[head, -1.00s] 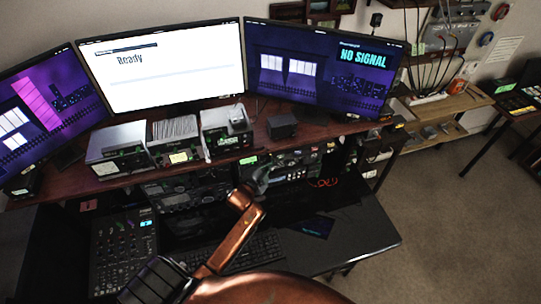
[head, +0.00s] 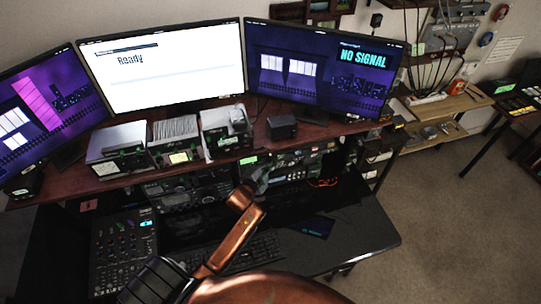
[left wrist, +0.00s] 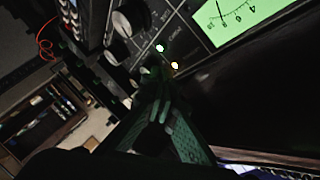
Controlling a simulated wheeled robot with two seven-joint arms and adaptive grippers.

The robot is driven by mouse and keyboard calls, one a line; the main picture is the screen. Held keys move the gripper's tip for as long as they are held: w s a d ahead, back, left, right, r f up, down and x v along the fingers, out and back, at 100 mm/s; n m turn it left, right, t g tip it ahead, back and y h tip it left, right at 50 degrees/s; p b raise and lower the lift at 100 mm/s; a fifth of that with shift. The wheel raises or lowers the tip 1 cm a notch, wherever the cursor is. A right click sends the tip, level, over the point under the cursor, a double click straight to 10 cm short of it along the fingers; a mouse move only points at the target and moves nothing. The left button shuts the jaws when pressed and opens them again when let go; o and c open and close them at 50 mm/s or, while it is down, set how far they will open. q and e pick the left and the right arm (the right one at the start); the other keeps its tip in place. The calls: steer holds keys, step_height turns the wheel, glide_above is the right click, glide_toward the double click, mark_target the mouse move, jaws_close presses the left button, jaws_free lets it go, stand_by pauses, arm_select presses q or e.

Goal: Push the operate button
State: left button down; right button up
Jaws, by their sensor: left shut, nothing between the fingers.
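In the left wrist view a dark tuner panel (left wrist: 185,40) fills the top, tilted, with a large silver knob (left wrist: 124,23), a whitish-green light (left wrist: 160,48), an orange light (left wrist: 175,65) and a lit green meter (left wrist: 228,18). My left gripper (left wrist: 158,82) is shut and empty, its fingertips at or very close to the panel just below the lights. I cannot tell whether they touch. The operate button is not clearly visible; the fingers may cover it. In the head view my copper left arm reaches up to the radio equipment (head: 290,170) under the shelf. My right gripper is not in view.
Three monitors stand on the shelf; the middle one (head: 160,70) reads "Ready", the right one (head: 325,70) "NO SIGNAL". Boxes (head: 175,140) sit below them. A mixer (head: 125,240) and keyboard (head: 255,250) lie on the dark desk (head: 350,240). Carpet is clear at right.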

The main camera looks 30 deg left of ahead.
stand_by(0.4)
arm_select(q)
steer(key=shift+w+a, duration=0.3)
steer(key=shift+a, duration=0.15)
stand_by(0.4)
steer(key=shift+s+d+p, duration=0.35)
steer(key=shift+d+p, duration=0.1)
steer(key=shift+p, duration=0.1)
steer(key=shift+d, duration=0.1)
steer(key=shift+s+d+p, duration=1.15)
steer(key=shift+s+d, duration=0.8)
steer(key=shift+d, duration=0.25)
